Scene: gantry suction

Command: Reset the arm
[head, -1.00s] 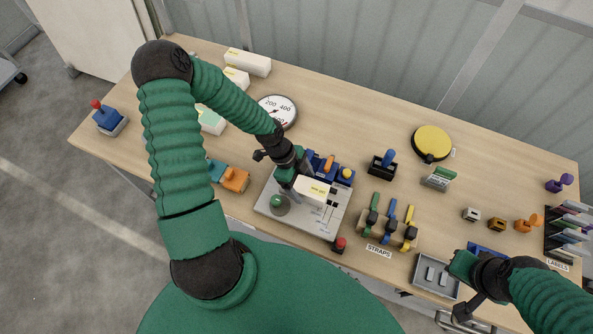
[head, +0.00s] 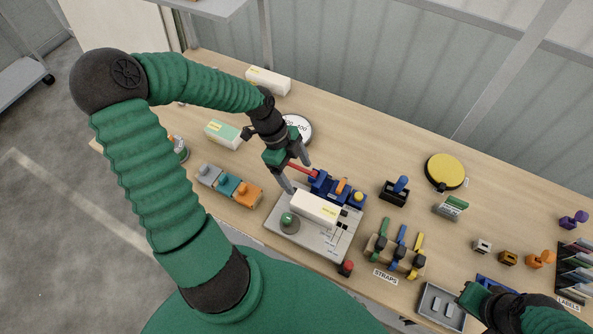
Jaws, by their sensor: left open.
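My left gripper (head: 296,174) is open, with its two fingers spread on either side of a red bar. The red bar (head: 300,168) reaches left from a blue unit (head: 321,184) that also carries an orange lever (head: 341,186) and a yellow knob (head: 359,198). I cannot tell whether the fingers touch the bar. Just below, a white box with a yellow label (head: 314,207) lies on a grey panel (head: 290,240) with a green knob (head: 289,222). My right gripper (head: 472,297) is at the lower right; its fingers are not clearly visible.
A strap rack (head: 394,255) stands right of the panel, with a red button (head: 346,267) between. A grey tray (head: 440,306) lies by my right gripper. A round gauge (head: 299,128) and white boxes (head: 268,81) are behind. The table's back middle is clear.

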